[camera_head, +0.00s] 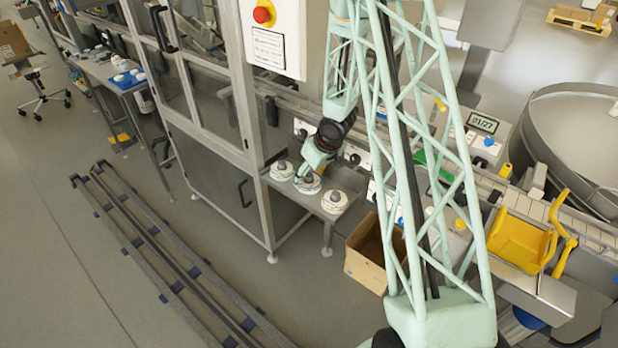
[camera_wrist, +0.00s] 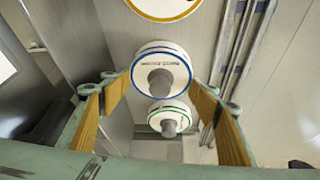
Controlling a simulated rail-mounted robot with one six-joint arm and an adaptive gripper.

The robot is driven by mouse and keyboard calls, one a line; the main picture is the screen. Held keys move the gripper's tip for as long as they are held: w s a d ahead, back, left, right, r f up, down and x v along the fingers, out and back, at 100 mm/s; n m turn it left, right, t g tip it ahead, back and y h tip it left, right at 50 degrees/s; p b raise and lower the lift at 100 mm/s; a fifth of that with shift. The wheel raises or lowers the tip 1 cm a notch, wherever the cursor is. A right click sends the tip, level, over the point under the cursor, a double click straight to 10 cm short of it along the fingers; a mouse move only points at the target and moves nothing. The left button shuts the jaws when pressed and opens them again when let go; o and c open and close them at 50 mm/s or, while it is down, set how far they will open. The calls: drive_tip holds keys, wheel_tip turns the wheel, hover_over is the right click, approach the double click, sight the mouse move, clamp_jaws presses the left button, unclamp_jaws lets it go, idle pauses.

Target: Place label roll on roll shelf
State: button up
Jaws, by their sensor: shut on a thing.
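Three white label rolls with grey centre pegs show at the small metal roll shelf (camera_head: 316,209). The middle roll, blue-ringed in the wrist view (camera_wrist: 160,57), is between my fingers; in the head view the roll (camera_head: 308,187) is partly hidden by my gripper (camera_head: 307,176). My gripper, with its yellow-padded fingers (camera_wrist: 160,88), points down and is shut on this blue-ringed roll. I cannot tell whether the roll rests on the shelf or is slightly raised. The green-ringed roll (camera_wrist: 168,110) and yellow-ringed roll (camera_wrist: 165,8) are on either side.
An open cardboard box (camera_head: 366,262) stands on the floor right of the shelf. A glazed machine cabinet (camera_head: 213,185) is close on the left. The conveyor and its controls run behind the shelf. Floor rails (camera_head: 165,255) lie at the lower left, with open floor around them.

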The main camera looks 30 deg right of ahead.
drive_tip(key=shift+f, duration=0.15)
drive_tip(key=o, duration=0.6)
drive_tip(key=shift+o, duration=0.2)
drive_tip(key=p+v, duration=0.4)
drive_tip(key=v, duration=0.8)
drive_tip(key=shift+p, duration=0.35)
drive_tip(key=shift+w, duration=0.1)
drive_tip(key=shift+r, duration=0.25)
